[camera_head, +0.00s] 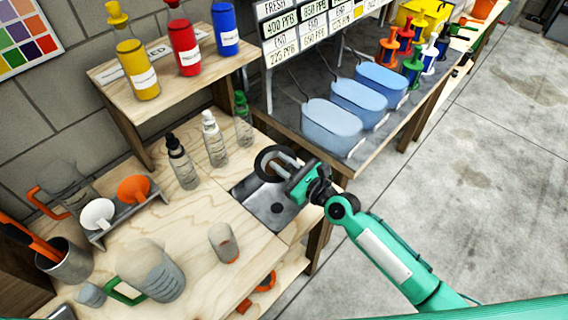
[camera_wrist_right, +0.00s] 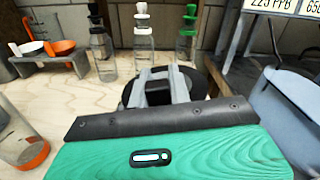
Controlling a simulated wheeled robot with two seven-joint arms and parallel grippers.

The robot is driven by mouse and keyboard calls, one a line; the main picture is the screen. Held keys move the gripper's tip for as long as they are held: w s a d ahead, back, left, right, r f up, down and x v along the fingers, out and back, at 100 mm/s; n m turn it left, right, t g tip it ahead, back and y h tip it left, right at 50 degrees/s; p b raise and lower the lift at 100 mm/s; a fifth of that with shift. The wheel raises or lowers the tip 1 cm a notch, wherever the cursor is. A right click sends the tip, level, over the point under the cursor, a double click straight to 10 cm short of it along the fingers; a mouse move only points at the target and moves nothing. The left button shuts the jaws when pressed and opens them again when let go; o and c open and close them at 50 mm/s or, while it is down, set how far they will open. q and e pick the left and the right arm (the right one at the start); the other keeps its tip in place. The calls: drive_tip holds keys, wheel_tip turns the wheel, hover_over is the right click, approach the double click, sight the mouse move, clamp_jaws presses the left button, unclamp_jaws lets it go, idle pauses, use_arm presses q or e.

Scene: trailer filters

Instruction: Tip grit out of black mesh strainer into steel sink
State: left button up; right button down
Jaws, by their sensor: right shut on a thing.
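The black mesh strainer (camera_head: 262,158) shows as a dark round rim above the back part of the steel sink (camera_head: 256,206). My right gripper (camera_head: 284,166) is shut on the strainer at its right side. In the right wrist view the gripper's grey fingers (camera_wrist_right: 162,84) reach over the strainer's black rim (camera_wrist_right: 204,82), and the fingers and gripper body hide much of it. I cannot make out grit in the strainer, nor its exact tilt. The sink is set into the wooden bench, with a dark drain spot showing. My left gripper is not in view.
Dropper bottles (camera_head: 214,138) stand behind and left of the sink. A clear cup (camera_head: 223,243) and a large jug (camera_head: 150,270) stand on the bench (camera_head: 190,215) at front left. Blue tubs (camera_head: 332,128) stand on the table to the right. A shelf with colored bottles rises behind.

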drive_tip(key=n, duration=0.5)
drive_tip(key=shift+s+a+f, duration=0.2)
drive_tip(key=shift+s+a, duration=0.2)
drive_tip(key=n+b, duration=0.1)
drive_tip(key=n, duration=0.1)
drive_tip(key=f+n+b, duration=0.1)
drive_tip(key=n, duration=0.2)
drive_tip(key=shift+s+a+f+b, duration=0.15)
drive_tip(key=shift+s+a+b, duration=0.05)
drive_tip(key=shift+b, duration=0.1)
drive_tip(key=shift+s+a+f+n+b, duration=0.1)
drive_tip(key=shift+f+n+b, duration=0.2)
drive_tip(key=shift+n, duration=1.35)
drive_tip(key=shift+w+d+f+n+b, duration=0.15)
drive_tip(key=shift+f+n, duration=0.1)
drive_tip(key=shift+n, duration=1.45)
drive_tip(key=shift+s+a+f+n+b, duration=0.15)
drive_tip(key=shift+f+n+b, duration=0.15)
drive_tip(key=shift+n, duration=1.35)
drive_tip(key=shift+r, duration=0.1)
